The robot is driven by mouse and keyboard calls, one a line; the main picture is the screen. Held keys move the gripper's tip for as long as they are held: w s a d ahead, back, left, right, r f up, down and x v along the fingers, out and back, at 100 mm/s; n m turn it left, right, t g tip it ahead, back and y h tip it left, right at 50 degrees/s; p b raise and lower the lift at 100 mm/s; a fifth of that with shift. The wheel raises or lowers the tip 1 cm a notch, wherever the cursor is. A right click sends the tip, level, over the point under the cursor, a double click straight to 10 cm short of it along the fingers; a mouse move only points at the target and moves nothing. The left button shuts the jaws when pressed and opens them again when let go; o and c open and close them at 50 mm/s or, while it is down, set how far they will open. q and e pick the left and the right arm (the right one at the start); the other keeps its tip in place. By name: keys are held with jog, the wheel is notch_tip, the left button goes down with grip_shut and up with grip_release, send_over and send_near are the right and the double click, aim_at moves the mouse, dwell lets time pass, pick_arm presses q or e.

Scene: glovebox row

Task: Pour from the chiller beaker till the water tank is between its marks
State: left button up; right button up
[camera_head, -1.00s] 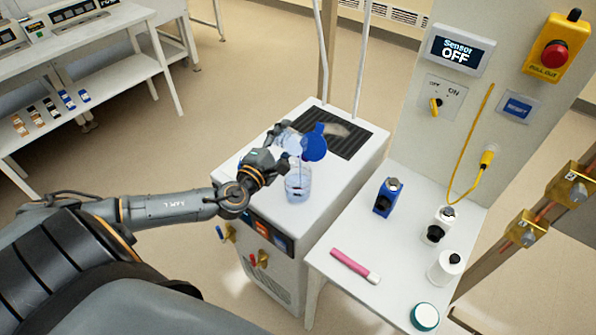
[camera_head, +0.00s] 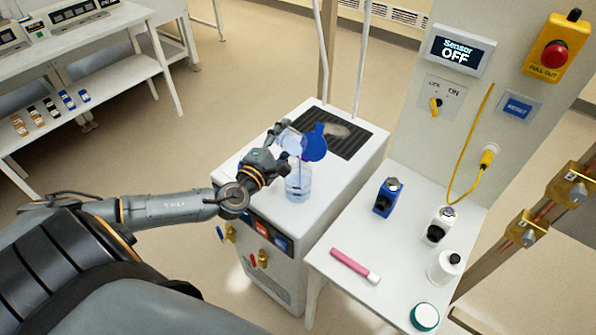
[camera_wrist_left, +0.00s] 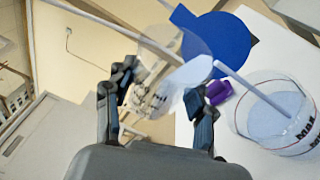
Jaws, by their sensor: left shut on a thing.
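My left gripper (camera_head: 280,153) is shut on the clear beaker (camera_head: 291,141), held tilted above the chiller's top. In the left wrist view the beaker (camera_wrist_left: 188,75) lies between the fingers (camera_wrist_left: 160,105). A pale stream (camera_wrist_left: 250,86) runs from its lip into the water tank. The clear round water tank (camera_head: 298,185) stands at the chiller's front edge with bluish water in it. In the left wrist view the tank (camera_wrist_left: 285,140) shows dark lettering like MIN; the upper mark is not readable. The round blue lid (camera_head: 315,145) stands open behind the tank. My right gripper is out of view.
The white chiller (camera_head: 240,165) has a dark grille (camera_head: 340,135) on top. A wall panel reads Sensor OFF (camera_head: 456,50).

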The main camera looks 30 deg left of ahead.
pick_arm(q)
jog(key=shift+r+m, duration=0.2)
jog(key=shift+m, duration=0.1)
dwell(0.8)
